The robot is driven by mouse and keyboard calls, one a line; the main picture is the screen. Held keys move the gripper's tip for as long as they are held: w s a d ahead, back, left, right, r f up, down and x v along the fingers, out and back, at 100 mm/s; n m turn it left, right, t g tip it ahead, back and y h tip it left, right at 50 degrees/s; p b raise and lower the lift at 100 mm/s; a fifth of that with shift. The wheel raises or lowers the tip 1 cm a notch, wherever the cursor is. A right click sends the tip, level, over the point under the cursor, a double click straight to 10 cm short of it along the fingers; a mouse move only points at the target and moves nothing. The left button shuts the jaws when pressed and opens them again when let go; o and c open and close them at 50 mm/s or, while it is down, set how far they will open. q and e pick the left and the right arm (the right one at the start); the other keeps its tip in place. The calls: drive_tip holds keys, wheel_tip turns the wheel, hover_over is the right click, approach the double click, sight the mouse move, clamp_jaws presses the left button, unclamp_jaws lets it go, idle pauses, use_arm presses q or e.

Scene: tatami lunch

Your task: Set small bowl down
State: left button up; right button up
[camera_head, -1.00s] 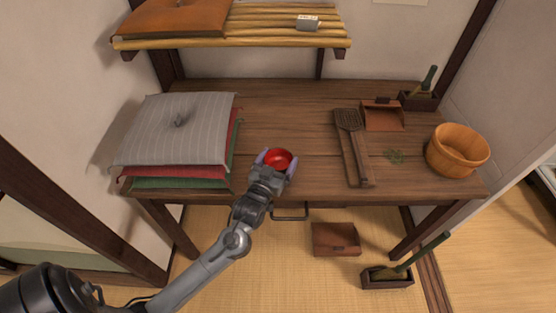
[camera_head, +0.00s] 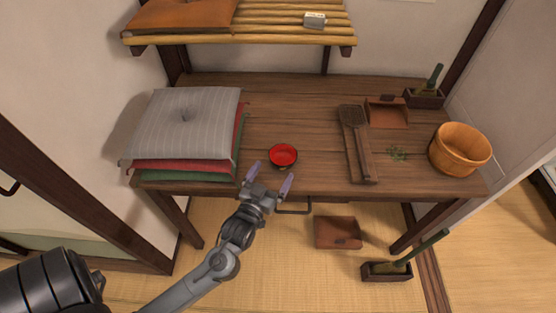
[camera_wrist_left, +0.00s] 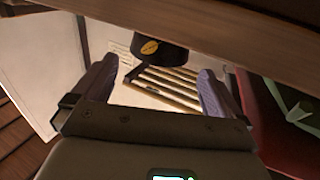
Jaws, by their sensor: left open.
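The small bowl (camera_head: 283,155) is red inside with a dark rim. It sits upright on the wooden table (camera_head: 300,110), near the front edge and right of the cushion stack. My left gripper (camera_head: 268,181) is open and empty, just in front of the bowl and apart from it. In the left wrist view its two fingers (camera_wrist_left: 158,84) are spread with nothing between them. A dark round shape with a yellow mark (camera_wrist_left: 150,48) shows beyond the fingers, perhaps the bowl's underside. My right gripper is not in view.
Stacked cushions (camera_head: 185,125) fill the table's left. A slatted utensil (camera_head: 356,140), a brown dustpan (camera_head: 387,113), green bits (camera_head: 397,153) and a wooden tub (camera_head: 460,149) lie to the right. A slatted shelf (camera_head: 285,30) hangs above the back. The table's middle is clear.

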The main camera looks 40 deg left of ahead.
use_arm(q)
drive_tip(key=shift+v, duration=1.25)
use_arm(e)
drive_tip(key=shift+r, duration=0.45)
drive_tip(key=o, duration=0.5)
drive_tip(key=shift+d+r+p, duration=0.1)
drive_tip(key=shift+p, duration=0.25)
use_arm(q)
drive_tip(key=shift+s+d, duration=0.25)
drive_tip(key=shift+s, duration=0.4)
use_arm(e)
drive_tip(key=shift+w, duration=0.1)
